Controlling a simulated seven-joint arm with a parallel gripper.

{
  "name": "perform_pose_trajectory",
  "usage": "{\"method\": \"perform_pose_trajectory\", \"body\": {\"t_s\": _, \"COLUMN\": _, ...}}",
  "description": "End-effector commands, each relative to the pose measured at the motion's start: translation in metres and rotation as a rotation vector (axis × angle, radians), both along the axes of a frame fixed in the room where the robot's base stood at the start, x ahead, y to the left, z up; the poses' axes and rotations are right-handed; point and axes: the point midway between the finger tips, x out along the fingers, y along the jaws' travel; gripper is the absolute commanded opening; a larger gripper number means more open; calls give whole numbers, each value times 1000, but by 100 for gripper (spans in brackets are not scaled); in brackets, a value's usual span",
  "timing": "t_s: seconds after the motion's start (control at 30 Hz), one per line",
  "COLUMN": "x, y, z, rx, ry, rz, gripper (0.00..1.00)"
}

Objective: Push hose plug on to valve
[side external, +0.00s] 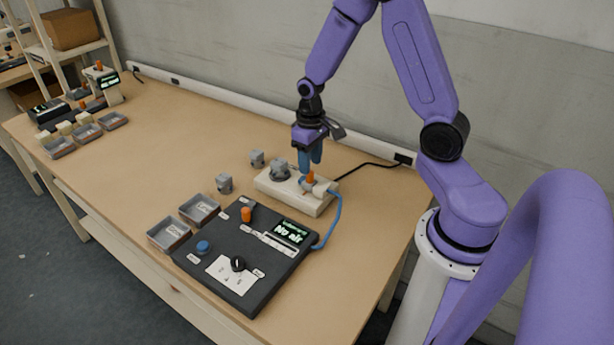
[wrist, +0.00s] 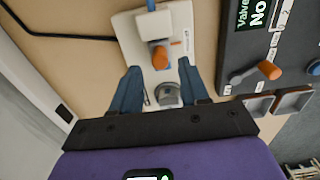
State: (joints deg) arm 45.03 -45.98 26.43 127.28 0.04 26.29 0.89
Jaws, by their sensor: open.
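A white base block (side external: 268,186) lies on the table and also shows in the wrist view (wrist: 129,28). It carries a round grey fitting (side external: 279,170) and an orange piece (side external: 310,177). A blue hose (side external: 338,212) reaches a pale end piece (side external: 320,189) beside the orange piece; I cannot tell which part is plug and which is valve, or whether they are joined. My gripper (side external: 310,167) points down over the block, blue fingers apart.
A dark control panel (side external: 215,247) with a display reading "No air" stands in front of the block. Two grey trays (side external: 199,209) and small grey parts (side external: 224,183) lie to the left. A black cable (side external: 365,165) runs to the wall rail. The table's middle left is clear.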

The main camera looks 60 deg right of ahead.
Motion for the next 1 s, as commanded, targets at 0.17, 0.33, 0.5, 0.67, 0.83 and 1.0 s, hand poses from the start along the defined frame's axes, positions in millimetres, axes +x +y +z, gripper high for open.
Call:
{"method": "perform_pose_trajectory", "body": {"t_s": 0.17, "x": 0, "y": 0, "z": 0, "rx": 0, "ry": 0, "rz": 0, "gripper": 45}}
{"method": "perform_pose_trajectory", "body": {"t_s": 0.33, "x": 0, "y": 0, "z": -4, "rx": 0, "ry": 2, "rz": 0, "gripper": 45}}
{"method": "perform_pose_trajectory", "body": {"t_s": 0.5, "x": 0, "y": 0, "z": -13, "rx": 0, "ry": 3, "rz": 0, "gripper": 45}}
{"method": "perform_pose_trajectory", "body": {"t_s": 0.67, "x": 0, "y": 0, "z": -21, "rx": 0, "ry": 2, "rz": 0, "gripper": 45}}
{"method": "perform_pose_trajectory", "body": {"t_s": 0.83, "x": 0, "y": 0, "z": -30, "rx": 0, "ry": 2, "rz": 0, "gripper": 45}}
{"method": "perform_pose_trajectory", "body": {"t_s": 1.0, "x": 0, "y": 0, "z": -38, "rx": 0, "ry": 2, "rz": 0, "gripper": 45}}
